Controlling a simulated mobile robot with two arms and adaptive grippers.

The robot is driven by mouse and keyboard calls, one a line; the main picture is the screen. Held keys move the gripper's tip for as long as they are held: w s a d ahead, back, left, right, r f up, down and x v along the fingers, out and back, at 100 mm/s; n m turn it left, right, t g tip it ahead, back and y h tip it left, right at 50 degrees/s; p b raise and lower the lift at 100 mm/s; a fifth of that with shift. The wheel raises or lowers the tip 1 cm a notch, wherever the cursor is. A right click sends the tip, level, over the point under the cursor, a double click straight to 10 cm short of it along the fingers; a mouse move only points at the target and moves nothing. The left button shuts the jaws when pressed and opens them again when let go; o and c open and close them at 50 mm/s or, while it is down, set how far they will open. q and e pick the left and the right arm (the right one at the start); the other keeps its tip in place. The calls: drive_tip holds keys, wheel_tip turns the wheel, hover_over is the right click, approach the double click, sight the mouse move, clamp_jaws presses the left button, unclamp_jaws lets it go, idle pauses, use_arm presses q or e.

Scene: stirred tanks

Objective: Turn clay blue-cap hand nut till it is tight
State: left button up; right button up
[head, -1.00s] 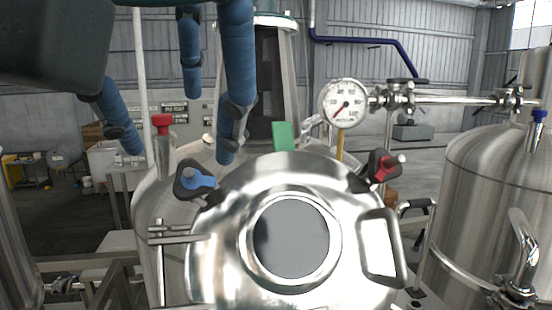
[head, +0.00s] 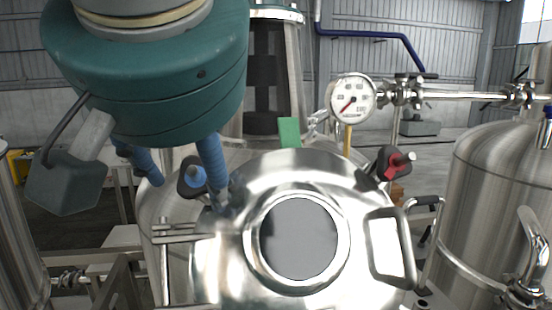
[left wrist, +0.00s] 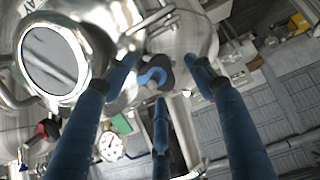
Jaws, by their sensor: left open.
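The blue-cap hand nut (head: 192,177), dark with a blue centre, sits at the upper left edge of the steel tank lid (head: 270,180). In the left wrist view the nut (left wrist: 153,77) shows between the spread fingers. My left gripper (head: 189,196) is open and comes down from above, with blue fingers around the nut's place. One finger is just right of the nut and another behind it to the left; I cannot tell whether any touches. My left gripper (left wrist: 162,72) is empty in the left wrist view. My right gripper is not in view.
A red-cap nut (head: 394,163) sits at the lid's right side, near a pressure gauge (head: 352,99) on a pipe. A round window (head: 298,240) and a handle (head: 374,250) are on the lid. Another steel tank (head: 500,190) stands at the right.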

use_arm(q)
drive_tip(key=shift+w+f, duration=0.1)
drive_tip(key=shift+f, duration=0.05)
drive_tip(key=shift+c, duration=0.2)
drive_tip(key=c, duration=1.1)
drive_tip(key=m+p, duration=0.1)
drive_tip(key=p, duration=0.2)
drive_tip(key=r+m+p, duration=0.1)
drive_tip(key=m+p, duration=0.1)
drive_tip(key=p, duration=0.1)
drive_tip(key=shift+d+y, duration=0.1)
drive_tip(key=shift+y, duration=0.3)
drive_tip(key=shift+f+m, duration=0.3)
drive_tip(key=shift+m, duration=0.3)
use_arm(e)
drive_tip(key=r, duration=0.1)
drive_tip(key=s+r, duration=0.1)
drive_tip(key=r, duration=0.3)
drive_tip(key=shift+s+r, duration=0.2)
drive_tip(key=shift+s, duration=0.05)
use_arm(q)
drive_tip(key=o, duration=1)
drive_tip(key=shift+o, duration=0.7)
drive_tip(key=shift+d+b, duration=0.1)
drive_tip(key=shift+b, duration=0.2)
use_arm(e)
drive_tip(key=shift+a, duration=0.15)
